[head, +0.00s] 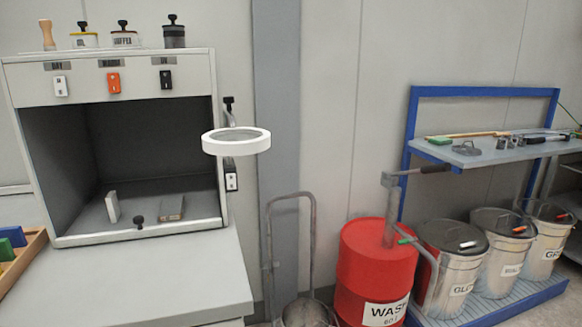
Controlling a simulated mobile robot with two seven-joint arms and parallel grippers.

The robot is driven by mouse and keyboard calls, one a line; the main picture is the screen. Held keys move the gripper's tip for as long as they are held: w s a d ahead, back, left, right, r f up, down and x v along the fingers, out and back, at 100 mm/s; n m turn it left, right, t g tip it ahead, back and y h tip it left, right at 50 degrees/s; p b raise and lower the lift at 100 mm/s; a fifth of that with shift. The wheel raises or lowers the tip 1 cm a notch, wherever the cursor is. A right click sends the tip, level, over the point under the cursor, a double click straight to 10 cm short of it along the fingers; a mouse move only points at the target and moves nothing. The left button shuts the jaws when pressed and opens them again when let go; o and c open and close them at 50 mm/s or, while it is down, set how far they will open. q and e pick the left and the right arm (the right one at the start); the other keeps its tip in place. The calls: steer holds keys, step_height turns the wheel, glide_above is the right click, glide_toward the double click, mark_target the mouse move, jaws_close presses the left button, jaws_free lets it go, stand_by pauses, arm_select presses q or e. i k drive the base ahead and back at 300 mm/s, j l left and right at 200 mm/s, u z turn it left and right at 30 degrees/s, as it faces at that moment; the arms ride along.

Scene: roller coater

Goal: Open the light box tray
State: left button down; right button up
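The light box (195,75) is a grey cabinet with a dark open front, standing on a light grey bench at the left. Its tray (92,222) appears as the grey floor panel at the bottom of the opening, with a small black knob (139,221) near its front edge. The tray's front looks level with the box front. A pale upright block (112,206) and a flat grey-brown piece (171,208) are on the tray. Neither of my grippers is in view.
A white ring magnifier (236,141) sticks out from the box's right side. The bench top (160,283) before the box is clear. A wooden bin (22,262) with coloured blocks sits at left. A red drum (375,265) and a blue rack (405,130) stand right.

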mark_target(140, 202)
steer(key=i+l+u, duration=0.15)
steer(key=u, duration=0.6)
